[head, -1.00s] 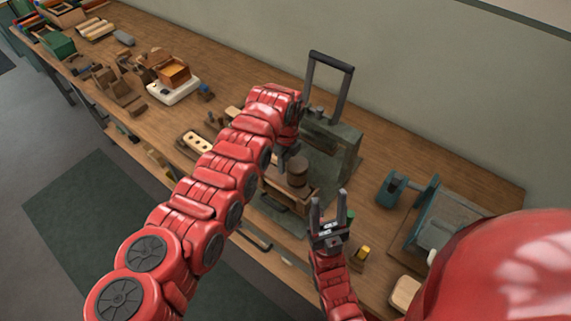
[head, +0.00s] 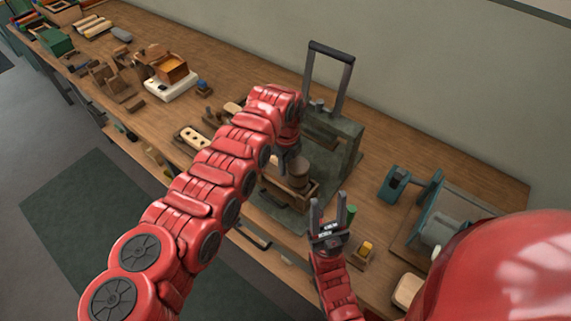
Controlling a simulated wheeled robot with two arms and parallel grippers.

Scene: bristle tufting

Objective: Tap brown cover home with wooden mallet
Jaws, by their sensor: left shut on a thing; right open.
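My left gripper (head: 286,160) is shut, most likely on the wooden mallet, whose handle is hidden behind the gripper and wrist. A brown cylinder (head: 298,167), seemingly the mallet head, shows just right of the fingers. It is over a wooden box-like piece (head: 299,194) on the grey-green press fixture (head: 345,140). I cannot tell whether the cylinder touches that piece. The brown cover cannot be told apart from the wooden parts there. My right gripper (head: 328,211) is open and empty, with fingers pointing up, in front of the fixture near the bench's front edge.
The press's tall dark handle (head: 331,47) stands at the back. A teal machine (head: 425,205) is on the right. A small yellow block (head: 366,247) lies near my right gripper. Wooden blocks and a white-based box (head: 172,86) occupy the left bench (head: 235,72).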

